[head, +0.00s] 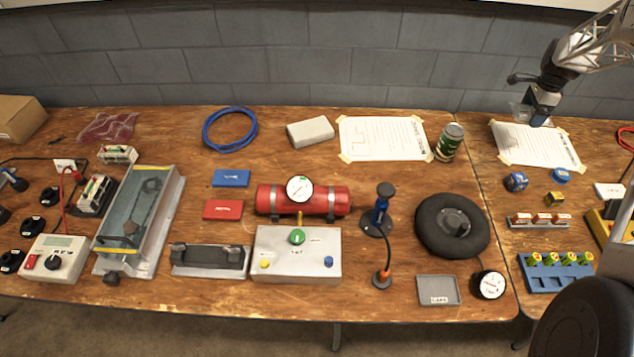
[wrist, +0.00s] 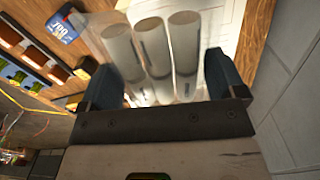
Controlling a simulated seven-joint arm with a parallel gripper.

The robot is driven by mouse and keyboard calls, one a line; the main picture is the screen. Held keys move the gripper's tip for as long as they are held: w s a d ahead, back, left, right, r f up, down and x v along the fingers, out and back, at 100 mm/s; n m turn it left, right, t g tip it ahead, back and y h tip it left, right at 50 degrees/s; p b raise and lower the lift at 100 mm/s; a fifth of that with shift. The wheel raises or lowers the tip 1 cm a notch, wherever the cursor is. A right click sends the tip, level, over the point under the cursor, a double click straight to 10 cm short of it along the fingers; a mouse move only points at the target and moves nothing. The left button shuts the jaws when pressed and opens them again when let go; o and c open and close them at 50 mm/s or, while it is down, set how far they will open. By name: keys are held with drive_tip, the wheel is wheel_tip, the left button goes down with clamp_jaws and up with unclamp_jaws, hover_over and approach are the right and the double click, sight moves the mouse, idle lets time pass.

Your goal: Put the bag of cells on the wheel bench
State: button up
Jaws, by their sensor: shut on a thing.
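The bag of cells (wrist: 150,55) is clear, with three pale cylinders inside. My gripper (head: 541,108) is shut on it; in the wrist view the bag lies between the two dark fingers. In the head view the bag (head: 520,112) is small and faint at the gripper's tip, above the right bench near a taped paper sheet (head: 538,150). How high it is held is hard to tell. The larger wooden bench (head: 365,285) at the left carries a black wheel (head: 432,218) near its right end.
The wheel's bench also holds a can (head: 449,142), a taped sheet (head: 383,138), a hand pump (head: 380,215), a red cylinder (head: 330,201) and a grey tray (head: 437,290). Bare wood shows between the sheet and the wheel. The right bench holds a blue battery rack (head: 556,273).

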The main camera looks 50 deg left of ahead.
drive_tip(key=s+a+n, duration=0.1)
drive_tip(key=s+a, duration=0.6)
drive_tip(key=s, duration=0.4)
drive_tip(key=s+a, duration=0.8)
drive_tip(key=s, duration=0.3)
drive_tip(key=s+a+n, duration=0.1)
drive_tip(key=s+a, duration=0.6)
drive_tip(key=s, duration=0.5)
drive_tip(key=f, duration=0.9)
drive_tip(key=shift+w+a+f, duration=0.1)
drive_tip(key=shift+w+a, duration=0.1)
drive_tip(key=shift+w+a, duration=0.1)
hover_over(396, 130)
drive_tip(key=shift+w+f, duration=0.1)
drive_tip(key=shift+f, duration=0.65)
drive_tip(key=shift+f, duration=0.1)
drive_tip(key=shift+f, duration=1.65)
drive_tip(key=shift+f, duration=0.15)
